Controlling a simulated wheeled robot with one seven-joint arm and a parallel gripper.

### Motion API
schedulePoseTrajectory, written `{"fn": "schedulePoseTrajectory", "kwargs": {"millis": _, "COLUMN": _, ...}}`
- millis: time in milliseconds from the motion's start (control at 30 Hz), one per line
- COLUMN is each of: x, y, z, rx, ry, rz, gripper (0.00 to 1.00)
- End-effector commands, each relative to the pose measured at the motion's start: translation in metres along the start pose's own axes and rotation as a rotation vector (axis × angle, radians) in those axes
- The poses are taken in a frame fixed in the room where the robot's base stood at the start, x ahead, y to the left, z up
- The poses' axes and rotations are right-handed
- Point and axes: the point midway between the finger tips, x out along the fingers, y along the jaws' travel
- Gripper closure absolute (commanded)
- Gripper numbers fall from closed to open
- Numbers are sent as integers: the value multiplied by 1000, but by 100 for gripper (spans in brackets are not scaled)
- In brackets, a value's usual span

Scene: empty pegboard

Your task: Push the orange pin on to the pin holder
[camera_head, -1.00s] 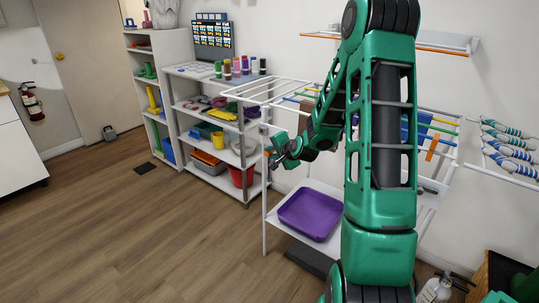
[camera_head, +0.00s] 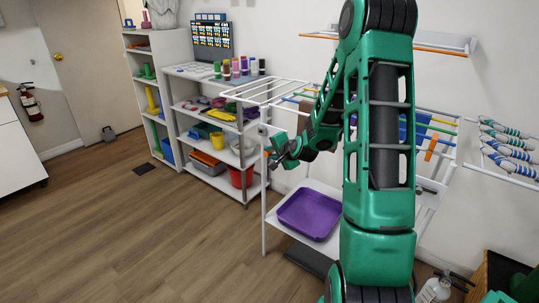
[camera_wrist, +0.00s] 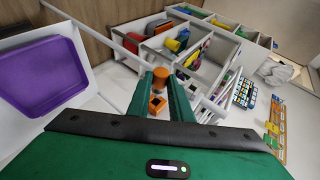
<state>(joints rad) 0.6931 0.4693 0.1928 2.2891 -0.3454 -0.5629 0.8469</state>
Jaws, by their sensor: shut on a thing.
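The orange pin (camera_wrist: 161,78) shows in the wrist view as a short orange cylinder at my fingertips. My gripper (camera_wrist: 160,90) is shut on it, and another orange block-like part (camera_wrist: 157,104) shows between the green fingers. In the head view my gripper (camera_head: 284,156) is at the left front of a white wire rack (camera_head: 264,215), close to its upright post. The pin is only a small orange spot (camera_head: 268,150) there. I cannot make out the pin holder clearly, nor whether the pin touches it.
A purple tray (camera_head: 308,215) sits low in the rack. A grey shelf unit (camera_head: 243,190) with bins and bottles stands behind to the left. Coloured rods (camera_head: 440,130) are at the right, partly behind my arm.

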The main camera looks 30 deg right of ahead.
Motion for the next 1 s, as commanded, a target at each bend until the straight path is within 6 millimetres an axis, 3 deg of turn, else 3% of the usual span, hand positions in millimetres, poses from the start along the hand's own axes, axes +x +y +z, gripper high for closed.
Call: {"fn": "schedulePoseTrajectory", "kwargs": {"millis": 1000, "x": 2, "y": 0, "z": -8, "rx": 0, "ry": 1, "rz": 0, "gripper": 100}}
